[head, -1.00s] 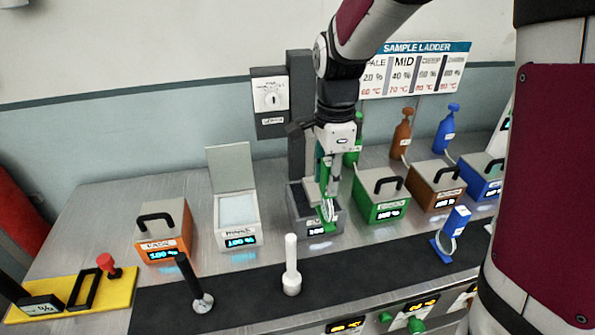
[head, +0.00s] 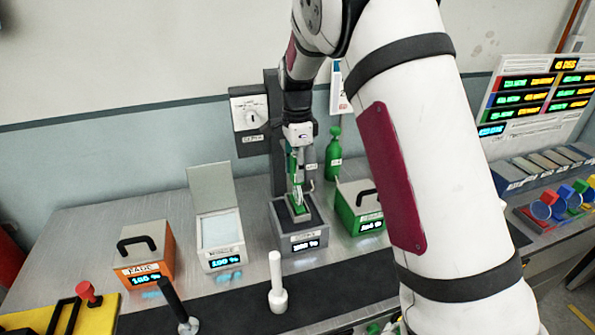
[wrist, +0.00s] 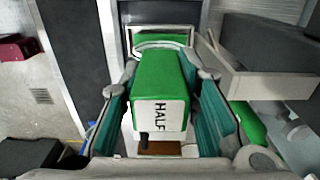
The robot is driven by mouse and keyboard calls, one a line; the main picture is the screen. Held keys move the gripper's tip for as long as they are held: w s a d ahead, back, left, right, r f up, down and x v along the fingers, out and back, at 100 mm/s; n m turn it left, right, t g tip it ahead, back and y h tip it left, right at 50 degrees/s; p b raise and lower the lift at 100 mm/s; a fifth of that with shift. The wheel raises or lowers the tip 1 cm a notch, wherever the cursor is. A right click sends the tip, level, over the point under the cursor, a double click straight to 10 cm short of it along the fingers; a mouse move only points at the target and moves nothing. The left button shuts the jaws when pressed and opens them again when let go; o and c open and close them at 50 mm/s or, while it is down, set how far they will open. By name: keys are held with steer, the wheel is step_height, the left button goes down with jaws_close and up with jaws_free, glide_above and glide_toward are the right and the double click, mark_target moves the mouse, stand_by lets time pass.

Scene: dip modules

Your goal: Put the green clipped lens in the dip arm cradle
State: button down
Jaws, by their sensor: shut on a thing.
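My gripper (head: 297,195) points down over the grey tank (head: 300,240). It is shut on the green clipped lens (head: 297,203). In the wrist view my gripper (wrist: 160,110) has its teal pads on both sides of the lens's green clip (wrist: 160,85), marked HALF. The lens itself is mostly hidden below the clip. The dark column of the dip arm (head: 275,130) rises behind the tank. The cradle cannot be made out clearly behind the gripper, and I cannot tell whether the lens touches it.
A green tank (head: 358,215) and green bottle (head: 334,155) stand close right. A white open-lidded box (head: 220,240) and orange box (head: 145,255) stand left. A white peg (head: 277,280) and black-handled stand (head: 180,305) are in front. Coloured lenses (head: 560,200) lie far right.

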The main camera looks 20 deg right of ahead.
steer(key=shift+f, duration=0.75)
steer(key=c, duration=1.2)
jaws_free()
